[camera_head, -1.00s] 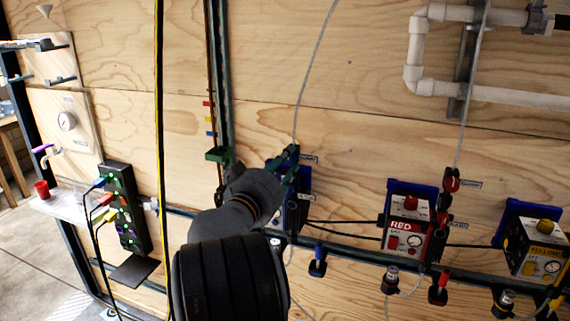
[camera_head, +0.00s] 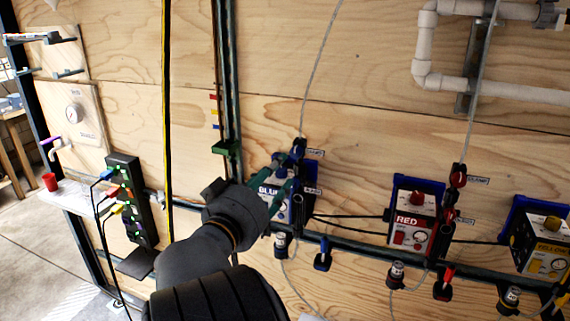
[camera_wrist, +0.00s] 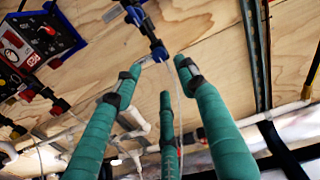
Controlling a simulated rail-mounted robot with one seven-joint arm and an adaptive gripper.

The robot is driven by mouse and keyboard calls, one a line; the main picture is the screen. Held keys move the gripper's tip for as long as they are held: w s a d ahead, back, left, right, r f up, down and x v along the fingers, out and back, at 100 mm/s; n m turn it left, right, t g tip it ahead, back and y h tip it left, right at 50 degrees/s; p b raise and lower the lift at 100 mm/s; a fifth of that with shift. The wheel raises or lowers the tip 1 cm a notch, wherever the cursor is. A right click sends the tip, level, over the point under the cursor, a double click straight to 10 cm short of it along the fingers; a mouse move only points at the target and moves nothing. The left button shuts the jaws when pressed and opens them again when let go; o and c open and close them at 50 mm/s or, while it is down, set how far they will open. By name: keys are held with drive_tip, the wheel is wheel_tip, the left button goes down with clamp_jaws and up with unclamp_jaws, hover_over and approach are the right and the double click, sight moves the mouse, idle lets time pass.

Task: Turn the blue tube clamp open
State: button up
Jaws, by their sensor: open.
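The blue box (camera_head: 267,191), marked BLUE, hangs on the plywood wall, partly covered by my gripper. A thin tube runs down the wall to a blue and black clamp (camera_head: 298,148) at the box's upper right. In the wrist view, blue and black clamp parts (camera_wrist: 158,50) lie just beyond my fingertips on the tube line. My gripper (camera_head: 277,172) has green fingers with dark joints, spread in front of the blue box. In the wrist view my gripper (camera_wrist: 158,72) is open and empty, with the fingertips apart. I cannot tell whether any fingertip touches the clamp, or how its handle is turned.
The red box (camera_head: 411,222) and yellow box (camera_head: 543,245) hang to the right with similar clamps. A blue-handled fitting (camera_head: 322,257) sits below the rail. A dark green upright (camera_head: 231,90) and black port strip (camera_head: 131,200) stand left. White pipes (camera_head: 425,50) run upper right.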

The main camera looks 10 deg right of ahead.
sight(295, 153)
drive_tip(key=v, duration=0.3)
idle(0.4)
drive_tip(key=x, duration=1.2)
drive_tip(key=shift+w+d, duration=0.1)
drive_tip(key=shift+m, duration=0.8)
